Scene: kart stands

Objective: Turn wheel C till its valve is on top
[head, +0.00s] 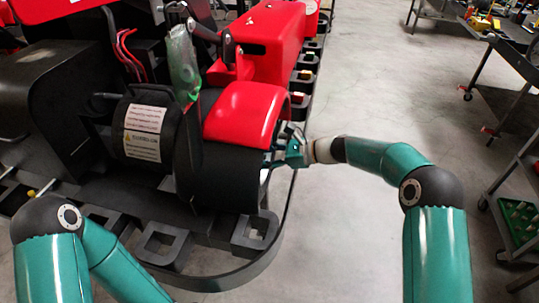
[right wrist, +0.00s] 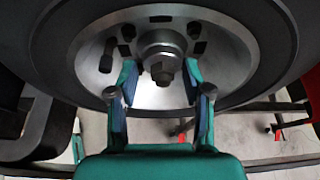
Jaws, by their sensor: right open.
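A wheel (right wrist: 225,65) with a black tyre and silver hub fills the upper right wrist view. A nut (right wrist: 162,72) sits at its centre, ringed by dark slots. A dark peg (right wrist: 107,56) sticks out left of the nut; I cannot tell whether it is the valve. No letter shows on the wheel. My right gripper (right wrist: 160,80) is open, its fingers on either side of the nut, apparently not touching it. In the head view, my right gripper (head: 288,146) is at the outer face of a wide black wheel (head: 222,170). My left gripper is not in view.
A red fender (head: 243,113) covers the wheel's top. A black bumper rail (head: 215,283) curves around the kart's near side. Carts with tools (head: 515,205) stand at the right. The grey floor (head: 365,75) between is clear.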

